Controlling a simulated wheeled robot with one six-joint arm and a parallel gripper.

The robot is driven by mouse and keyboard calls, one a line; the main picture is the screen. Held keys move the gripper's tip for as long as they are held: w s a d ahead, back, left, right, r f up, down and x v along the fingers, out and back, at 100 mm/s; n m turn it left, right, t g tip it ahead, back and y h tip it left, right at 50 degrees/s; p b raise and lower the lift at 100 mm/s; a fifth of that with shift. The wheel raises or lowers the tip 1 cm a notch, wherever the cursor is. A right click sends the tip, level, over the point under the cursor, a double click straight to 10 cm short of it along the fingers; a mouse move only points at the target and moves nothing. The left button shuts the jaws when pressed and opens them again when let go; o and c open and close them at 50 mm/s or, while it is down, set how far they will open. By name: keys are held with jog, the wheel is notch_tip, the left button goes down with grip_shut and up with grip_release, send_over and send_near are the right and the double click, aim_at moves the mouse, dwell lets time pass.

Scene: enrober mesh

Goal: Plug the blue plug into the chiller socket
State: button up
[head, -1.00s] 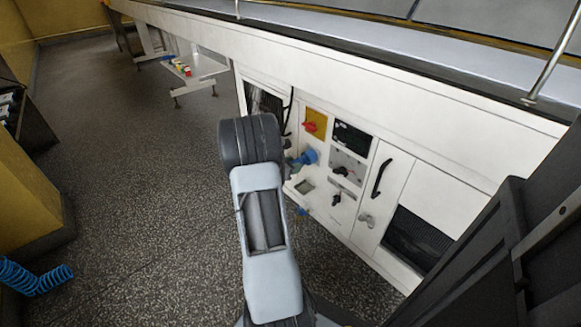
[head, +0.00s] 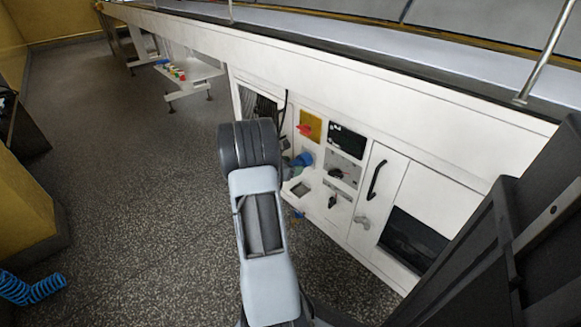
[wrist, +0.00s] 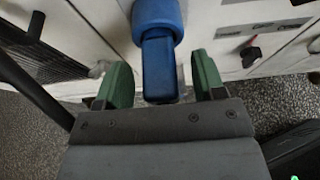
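In the wrist view, a blue plug-like part (wrist: 158,68) with a thicker round blue collar (wrist: 157,14) lies between the two green fingers of my gripper (wrist: 163,80). The fingers are open, with a gap on each side, and do not appear to touch it. In the head view, a blue fitting (head: 304,159) shows on the white machine's control panel, partly hidden by my arm. I cannot tell plug from socket there, or whether they are joined. My gripper is hidden behind my arm in the head view. A smaller blue part (head: 297,214) shows low under the panel.
The panel has a red switch on a yellow plate (head: 311,126), a dark display (head: 347,141) and black knobs (head: 335,173). A black door handle (head: 377,180) is to the right. A blue coiled hose (head: 30,288) is at lower left. Open floor lies left of my arm.

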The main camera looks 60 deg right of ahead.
jog(key=shift+a, duration=0.1)
jog(key=p+v, duration=0.4)
jog(key=v, duration=0.9)
jog(key=shift+w+a+r, duration=0.2)
jog(key=shift+a, duration=0.05)
jog(key=shift+c, duration=0.5)
